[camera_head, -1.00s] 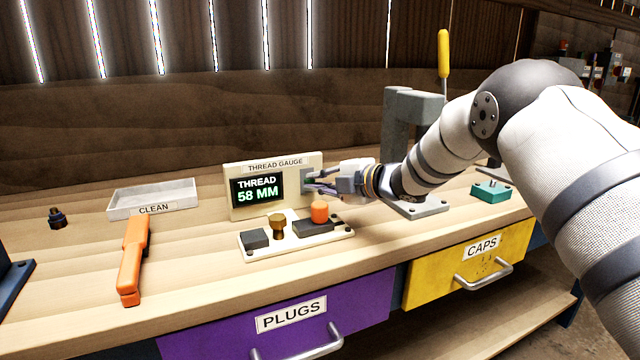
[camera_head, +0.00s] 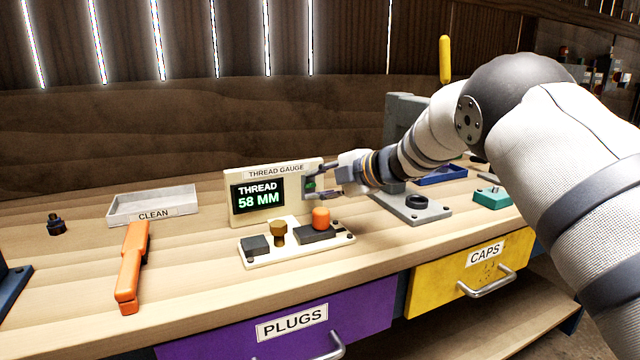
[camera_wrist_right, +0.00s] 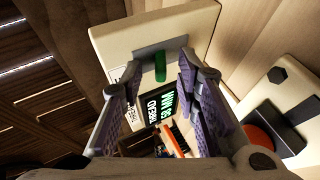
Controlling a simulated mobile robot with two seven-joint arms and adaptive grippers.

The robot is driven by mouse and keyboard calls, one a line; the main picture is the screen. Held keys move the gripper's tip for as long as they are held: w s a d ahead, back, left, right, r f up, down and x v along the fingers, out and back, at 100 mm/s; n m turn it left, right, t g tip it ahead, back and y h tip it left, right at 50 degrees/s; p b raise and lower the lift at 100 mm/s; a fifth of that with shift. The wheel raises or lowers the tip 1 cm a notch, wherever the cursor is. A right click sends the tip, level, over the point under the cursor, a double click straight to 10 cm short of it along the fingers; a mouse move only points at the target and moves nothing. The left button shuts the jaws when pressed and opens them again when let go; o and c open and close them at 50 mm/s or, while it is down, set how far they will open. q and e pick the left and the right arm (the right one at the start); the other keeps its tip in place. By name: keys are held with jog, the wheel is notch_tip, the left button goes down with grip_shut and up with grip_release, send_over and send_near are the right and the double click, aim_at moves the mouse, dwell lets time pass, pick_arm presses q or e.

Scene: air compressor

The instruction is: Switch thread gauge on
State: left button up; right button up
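The thread gauge (camera_head: 234,210) is a cream upright box at the back of the bench. Its lit screen (camera_head: 257,195) reads "THREAD 58 MM" in white and green. The gauge fills the top of the right wrist view (camera_wrist_right: 120,42), where a green switch (camera_wrist_right: 160,66) stands out on a grey plate; a bit of green also shows on the gauge's right side in the head view (camera_head: 310,186). My right gripper (camera_head: 321,181) is open just in front of that side, its purple-padded fingers (camera_wrist_right: 157,76) spread around the switch with gaps. My left gripper is not in view.
A cream base with a brass piece (camera_head: 278,233) and an orange knob (camera_head: 321,217) lies just in front of the gauge. A CLEAN tray (camera_head: 180,198) and orange tool (camera_head: 130,270) are left. A grey stand (camera_head: 432,212) is right.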

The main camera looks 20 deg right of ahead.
jog(key=v, duration=1.2)
